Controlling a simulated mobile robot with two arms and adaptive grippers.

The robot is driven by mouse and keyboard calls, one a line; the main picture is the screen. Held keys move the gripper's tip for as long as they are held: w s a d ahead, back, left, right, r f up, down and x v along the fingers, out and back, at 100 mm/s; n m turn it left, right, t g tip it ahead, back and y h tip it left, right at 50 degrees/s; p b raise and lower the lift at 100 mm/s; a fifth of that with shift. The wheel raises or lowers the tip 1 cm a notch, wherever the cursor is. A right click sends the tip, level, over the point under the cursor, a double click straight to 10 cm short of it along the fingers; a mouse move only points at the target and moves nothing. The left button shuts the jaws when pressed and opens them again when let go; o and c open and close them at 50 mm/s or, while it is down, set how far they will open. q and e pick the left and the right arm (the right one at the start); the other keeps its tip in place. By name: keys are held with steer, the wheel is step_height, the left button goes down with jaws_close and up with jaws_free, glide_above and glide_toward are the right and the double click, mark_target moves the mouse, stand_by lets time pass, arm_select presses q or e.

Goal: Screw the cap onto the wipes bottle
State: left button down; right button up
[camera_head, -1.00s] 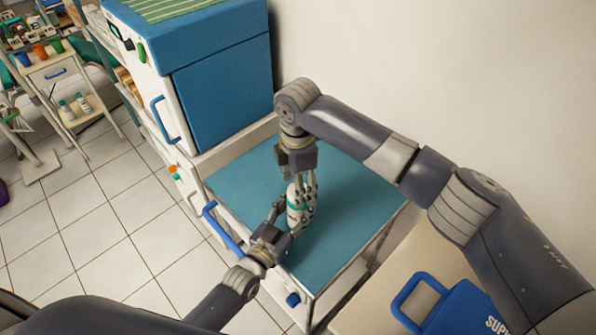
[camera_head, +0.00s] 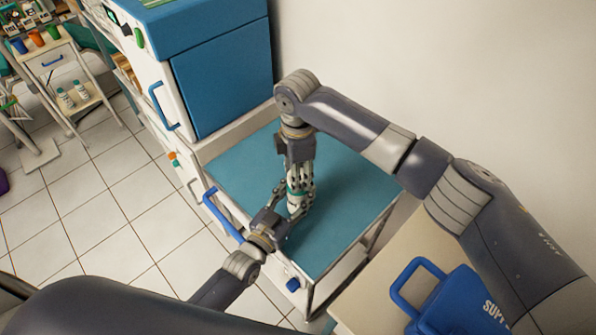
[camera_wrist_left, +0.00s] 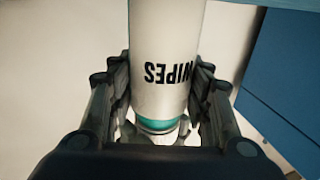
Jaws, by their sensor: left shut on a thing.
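The white wipes bottle (camera_head: 294,205) with a teal band stands roughly upright above or on the teal cart top. In the left wrist view the bottle (camera_wrist_left: 165,60) shows its "WIPES" lettering upside down and a teal ring near the lower edge. My left gripper (camera_head: 281,205) is shut on the bottle from the side; its fingers flank it in the wrist view. My right gripper (camera_head: 301,187) points down over the bottle's upper end, its fingers around that end. The cap is hidden by these fingers, so their grip on it cannot be told.
The teal cart top (camera_head: 345,190) is clear around the bottle. A blue-doored cabinet (camera_head: 222,75) stands behind it on the left and a white wall on the right. A blue case (camera_head: 460,300) lies at the lower right. A side cart (camera_head: 75,95) with small bottles stands far left.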

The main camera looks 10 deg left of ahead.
steer(key=m, duration=0.6)
steer(key=shift+s+m, duration=0.1)
steer(key=shift+m, duration=0.3)
steer(key=m, duration=0.7)
steer(key=o, duration=1.2)
steer(key=shift+c, duration=0.2)
steer(key=shift+r, duration=2.25)
steer(key=shift+c, duration=0.3)
